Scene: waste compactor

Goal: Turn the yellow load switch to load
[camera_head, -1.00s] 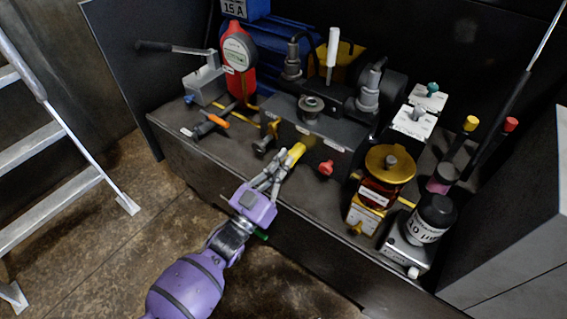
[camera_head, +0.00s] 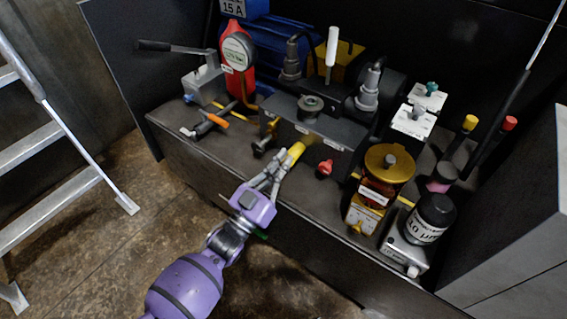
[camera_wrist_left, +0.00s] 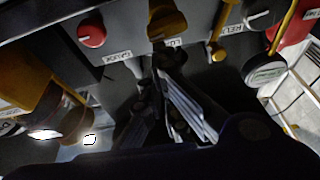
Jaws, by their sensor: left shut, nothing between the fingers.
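The yellow load switch (camera_head: 296,149) sticks out from the front of the dark valve block (camera_head: 316,133). In the left wrist view the yellow switch (camera_wrist_left: 167,24) is at the top centre, above a white label that is partly hidden. My left gripper (camera_head: 276,172) is shut, with its fingertips just in front of the yellow switch. In the left wrist view my fingertips (camera_wrist_left: 158,62) are close below the switch; I cannot tell whether they touch it. Nothing shows between the fingers. My right gripper is not in view.
A red knob (camera_head: 324,169) is right of the switch, and a black knob (camera_head: 262,147) is left of it. A yellow-topped filter (camera_head: 389,160) and a black canister (camera_head: 432,218) stand to the right. An orange-handled valve (camera_head: 214,121) lies left. A ladder (camera_head: 62,136) is far left.

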